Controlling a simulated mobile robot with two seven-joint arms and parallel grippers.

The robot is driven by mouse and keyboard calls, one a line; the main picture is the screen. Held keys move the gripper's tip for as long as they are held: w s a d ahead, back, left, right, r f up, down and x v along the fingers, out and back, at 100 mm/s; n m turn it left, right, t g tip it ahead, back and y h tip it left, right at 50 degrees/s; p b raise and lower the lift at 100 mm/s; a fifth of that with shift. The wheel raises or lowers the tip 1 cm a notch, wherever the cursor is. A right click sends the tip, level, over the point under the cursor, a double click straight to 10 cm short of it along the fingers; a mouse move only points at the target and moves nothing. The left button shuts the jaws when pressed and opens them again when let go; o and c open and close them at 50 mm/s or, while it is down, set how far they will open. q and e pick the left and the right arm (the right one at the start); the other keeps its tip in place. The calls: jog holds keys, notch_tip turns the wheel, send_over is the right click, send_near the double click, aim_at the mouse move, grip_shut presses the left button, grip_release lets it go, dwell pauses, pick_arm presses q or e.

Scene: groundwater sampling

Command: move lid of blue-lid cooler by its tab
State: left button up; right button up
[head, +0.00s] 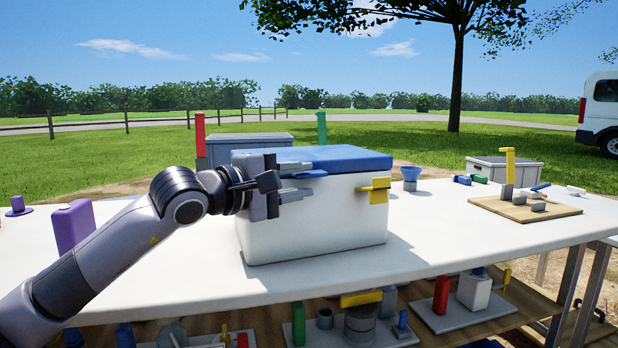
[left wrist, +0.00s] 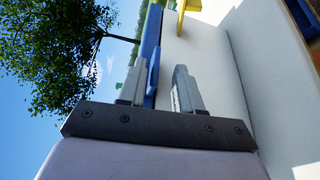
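The white cooler (head: 330,222) stands on the table with its blue lid (head: 335,155) lying flat on top. The lid's blue tab (head: 313,173) sticks out from the front edge. My left gripper (head: 306,180) is at the cooler's front, its two fingers apart, one above and one below the tab's level. In the left wrist view the blue tab (left wrist: 152,78) lies between the open fingers, nearer the left one; I cannot tell if it touches. My right gripper is not in view.
A purple block (head: 72,226) stands left on the white table (head: 430,245), behind my left arm. A blue funnel-like piece (head: 411,176) and a wooden board with fittings (head: 490,207) are to the right. A shelf below holds several parts.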

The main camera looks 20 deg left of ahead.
pick_arm(q)
jog(key=shift+v, duration=1.9)
